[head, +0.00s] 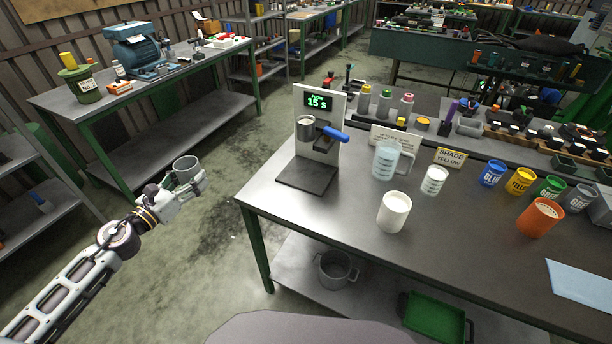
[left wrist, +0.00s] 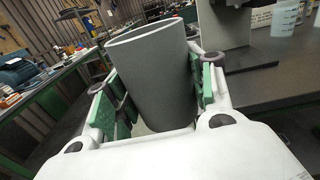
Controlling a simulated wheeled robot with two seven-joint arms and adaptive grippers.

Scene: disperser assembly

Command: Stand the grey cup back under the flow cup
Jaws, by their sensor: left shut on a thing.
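The grey cup (head: 186,168) is held by my left gripper (head: 184,184), out over the floor to the left of the table. In the left wrist view the grey cup (left wrist: 158,75) stands between the green finger pads, its open rim up and slightly tilted. The flow cup (head: 306,127) is a metal cup mounted on a stand with a blue handle (head: 335,134) and a display reading 15 s. The stand's dark base plate (head: 307,175) below the flow cup is bare. My right gripper is not in view.
A white cup (head: 394,211), a clear jug (head: 385,160) and a small clear beaker (head: 434,180) stand on the table right of the stand. Several coloured cups line the right side. The table's left edge (head: 246,207) lies between the held cup and the stand.

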